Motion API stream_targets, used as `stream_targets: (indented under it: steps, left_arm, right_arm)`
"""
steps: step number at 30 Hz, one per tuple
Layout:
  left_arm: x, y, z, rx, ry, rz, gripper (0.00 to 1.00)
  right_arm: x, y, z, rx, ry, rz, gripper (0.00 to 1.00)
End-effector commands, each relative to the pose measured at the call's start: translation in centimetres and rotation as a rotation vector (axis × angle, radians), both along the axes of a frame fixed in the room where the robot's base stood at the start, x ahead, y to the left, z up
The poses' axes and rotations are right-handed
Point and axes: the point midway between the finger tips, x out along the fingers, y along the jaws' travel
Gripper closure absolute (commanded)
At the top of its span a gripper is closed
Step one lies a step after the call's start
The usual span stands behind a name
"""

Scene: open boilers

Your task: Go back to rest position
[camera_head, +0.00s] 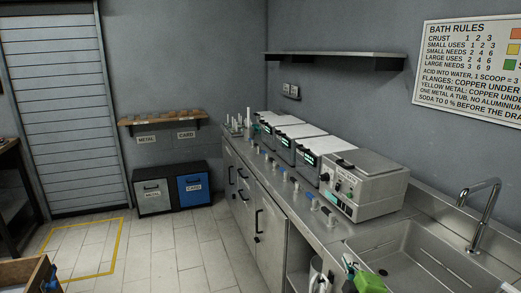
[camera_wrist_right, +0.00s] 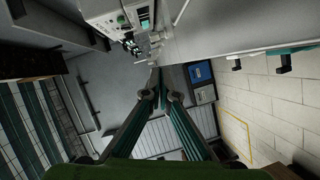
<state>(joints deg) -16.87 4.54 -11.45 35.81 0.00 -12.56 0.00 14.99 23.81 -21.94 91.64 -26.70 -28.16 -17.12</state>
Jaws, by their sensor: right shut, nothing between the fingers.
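My right gripper (camera_head: 350,266) shows at the bottom right of the head view, beside the front edge of the sink; a green part sits behind its dark fingers. In the right wrist view its two fingers (camera_wrist_right: 162,95) point away from the camera, with nothing held. It is shut and empty. My left gripper is not in view. Several box-shaped boilers stand in a row on the steel counter (camera_head: 310,222). The nearest boiler (camera_head: 365,185) is grey and has a flat lid that looks down.
A sink (camera_head: 430,258) with a tap (camera_head: 480,212) lies at the right. A wall shelf (camera_head: 335,56) hangs above the boilers. A grey bin (camera_head: 152,198) and a blue bin (camera_head: 195,188) stand at the back. The tiled floor (camera_head: 170,250) left of the counter is clear.

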Motion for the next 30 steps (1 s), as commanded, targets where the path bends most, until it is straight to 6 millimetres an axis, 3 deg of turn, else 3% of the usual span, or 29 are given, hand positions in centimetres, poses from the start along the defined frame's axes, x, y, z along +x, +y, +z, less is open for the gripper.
stream_targets:
  steps: [5, 8, 9, 13, 15, 21, 30]
  left_arm:
    - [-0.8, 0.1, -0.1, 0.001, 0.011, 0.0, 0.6]
    - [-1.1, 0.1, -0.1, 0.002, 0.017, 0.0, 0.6]
    - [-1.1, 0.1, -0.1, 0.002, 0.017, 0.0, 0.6]
    - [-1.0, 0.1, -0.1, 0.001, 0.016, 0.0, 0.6]
    - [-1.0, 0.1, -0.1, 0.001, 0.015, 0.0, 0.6]
    - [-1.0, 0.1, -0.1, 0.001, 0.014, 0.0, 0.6]
    - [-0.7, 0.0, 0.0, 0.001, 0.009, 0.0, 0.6]
  right_arm:
    - [-6.5, 1.0, -4.9, 0.218, 0.16, -0.118, 1.0]
    - [-12.0, 1.6, -8.1, 0.37, 0.292, -0.214, 1.0]
    - [-14.7, 1.8, -9.4, 0.436, 0.355, -0.26, 1.0]
    - [-22.8, 2.7, -12.2, 0.607, 0.54, -0.396, 1.0]
    - [-26.2, 3.1, -12.9, 0.667, 0.614, -0.449, 1.0]
    - [-33.5, 4.0, -13.8, 0.777, 0.772, -0.564, 1.0]
    - [-41.7, 5.2, -13.4, 0.875, 0.945, -0.686, 1.0]
